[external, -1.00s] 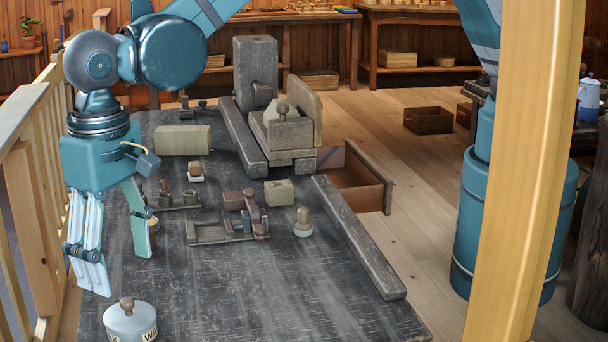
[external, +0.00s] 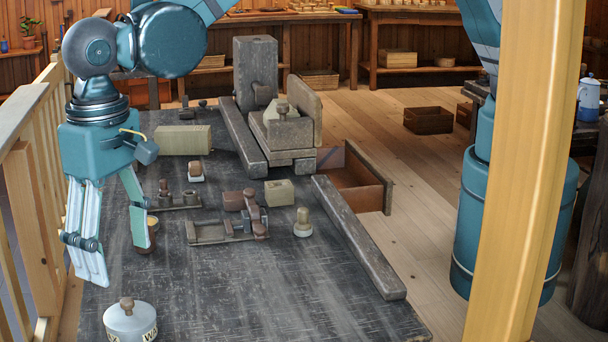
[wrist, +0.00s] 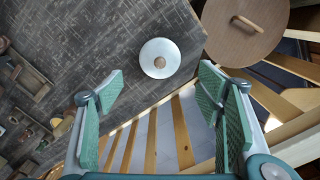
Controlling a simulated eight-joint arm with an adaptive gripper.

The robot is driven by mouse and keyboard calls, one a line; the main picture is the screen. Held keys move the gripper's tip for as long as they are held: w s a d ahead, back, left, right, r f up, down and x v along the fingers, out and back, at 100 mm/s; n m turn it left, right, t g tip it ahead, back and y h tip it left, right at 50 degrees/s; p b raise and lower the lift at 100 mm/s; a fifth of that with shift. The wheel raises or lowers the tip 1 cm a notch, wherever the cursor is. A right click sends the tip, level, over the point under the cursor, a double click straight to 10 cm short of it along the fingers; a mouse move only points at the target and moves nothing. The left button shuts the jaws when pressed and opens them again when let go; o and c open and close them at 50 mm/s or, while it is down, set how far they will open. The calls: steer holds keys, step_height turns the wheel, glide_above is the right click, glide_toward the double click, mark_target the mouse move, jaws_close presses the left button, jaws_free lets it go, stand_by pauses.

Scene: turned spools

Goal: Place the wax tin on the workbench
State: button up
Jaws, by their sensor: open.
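The wax tin (external: 130,325) is a pale, round tin with a brown knob on its lid and dark lettering on its side. It is at the near left of the dark workbench (external: 240,290), its lower part cut off by the frame. In the wrist view the tin (wrist: 153,50) is seen from above, over the dark bench top (wrist: 95,35) close to its edge. My gripper (external: 117,263) is open and empty, pointing down, above and behind the tin in the external view. In the wrist view its fingers (wrist: 158,86) are spread, with the tin beyond the gap.
A round wooden top with a handle (wrist: 245,35) is beside the bench edge. A wooden railing (external: 30,190) runs along the left. Small wooden parts (external: 235,228), a knobbed piece (external: 303,225) and a long beam (external: 360,240) lie on the bench. The bench's near middle is clear.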

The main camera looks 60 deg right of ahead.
stand_by(0.3)
steer(key=w+d+r+t+y, duration=0.1)
steer(key=w+d+r, duration=0.45)
steer(key=d, duration=0.45)
steer(key=w+d+r, duration=0.5)
steer(key=d+r, duration=0.1)
steer(key=d, duration=0.5)
steer(key=w+d+r+t+y, duration=0.1)
steer(key=w+d+r, duration=0.45)
steer(key=d, duration=0.45)
steer(key=d+r+t, duration=0.1)
steer(key=d+r, duration=0.2)
steer(key=d, duration=0.9)
steer(key=d+r+t, duration=0.1)
steer(key=d+r, duration=0.2)
steer(key=d, duration=0.8)
steer(key=s+d+f+t, duration=0.1)
steer(key=s+d, duration=0.4)
steer(key=d, duration=0.4)
steer(key=s+d+f+t+h, duration=0.1)
steer(key=s+d, duration=0.4)
steer(key=d, duration=0.5)
steer(key=s+d+f+m+t+h, duration=0.1)
steer(key=s+d, duration=0.4)
steer(key=d, duration=0.5)
steer(key=shift+s+f, duration=0.15)
steer(key=shift+f, duration=0.45)
